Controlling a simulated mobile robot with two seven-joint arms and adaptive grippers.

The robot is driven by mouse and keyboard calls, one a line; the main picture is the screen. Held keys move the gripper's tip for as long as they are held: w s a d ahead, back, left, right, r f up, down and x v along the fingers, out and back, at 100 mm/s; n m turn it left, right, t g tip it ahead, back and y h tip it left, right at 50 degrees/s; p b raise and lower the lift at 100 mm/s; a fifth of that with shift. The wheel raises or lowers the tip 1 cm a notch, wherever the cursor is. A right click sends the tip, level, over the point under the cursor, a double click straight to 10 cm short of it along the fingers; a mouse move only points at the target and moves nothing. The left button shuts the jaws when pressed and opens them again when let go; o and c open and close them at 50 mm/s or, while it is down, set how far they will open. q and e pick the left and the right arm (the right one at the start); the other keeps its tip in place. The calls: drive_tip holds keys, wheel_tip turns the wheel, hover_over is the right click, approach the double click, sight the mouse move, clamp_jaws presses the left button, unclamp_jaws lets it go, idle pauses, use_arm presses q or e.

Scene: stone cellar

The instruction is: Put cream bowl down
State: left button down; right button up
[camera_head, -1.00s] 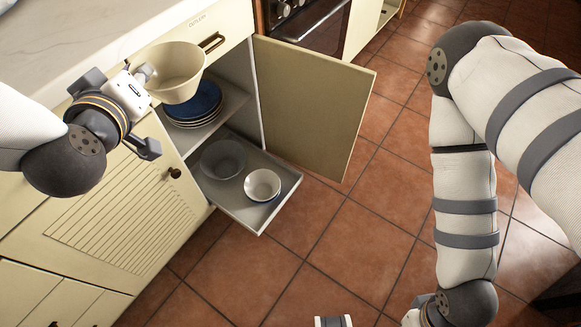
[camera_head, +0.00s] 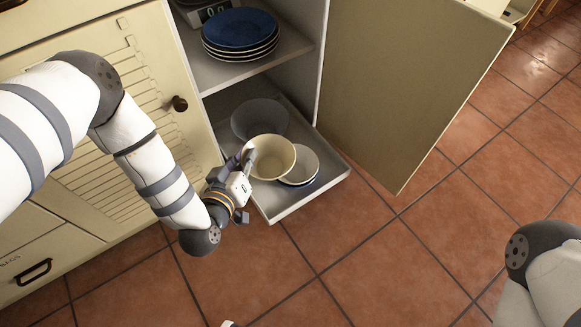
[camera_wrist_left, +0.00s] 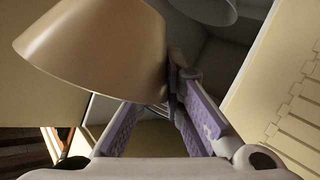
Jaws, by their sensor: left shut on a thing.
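The cream bowl (camera_head: 270,160) is in my left gripper (camera_head: 245,166), which is shut on its left rim. The bowl is upright, with its opening facing up, over the pulled-out shelf (camera_head: 283,209) of the lower cabinet. I cannot tell whether its underside touches the shelf. In the left wrist view the bowl's outer side (camera_wrist_left: 100,55) fills the upper left, against the finger.
Blue plates (camera_head: 240,27) are stacked on the upper shelf, beside a scale-like device (camera_head: 205,12). The open cabinet door (camera_head: 410,85) stands to the right. A closed slatted door (camera_head: 95,85) is at the left. The tiled floor (camera_head: 370,255) in front is clear.

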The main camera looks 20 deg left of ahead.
use_arm(q)
drive_tip(key=w+d+f+b, duration=0.1)
drive_tip(key=w+f+b, duration=0.1)
drive_tip(key=w+f, duration=0.1)
drive_tip(key=w+d+f+b, duration=0.1)
drive_tip(key=w+f+b, duration=0.2)
drive_tip(key=w+f, duration=0.1)
drive_tip(key=w+d+f+b, duration=0.1)
drive_tip(key=w+f+b, duration=0.2)
drive_tip(key=w+f, duration=0.1)
drive_tip(key=shift+w+f, duration=0.15)
drive_tip(key=shift+f, duration=0.5)
drive_tip(key=shift+w+r, duration=0.1)
drive_tip(key=shift+r, duration=0.1)
drive_tip(key=shift+f, duration=0.65)
use_arm(e)
drive_tip(key=s+f+g, duration=0.1)
drive_tip(key=s+f, duration=0.2)
drive_tip(key=f, duration=0.4)
drive_tip(key=shift+g, duration=0.4)
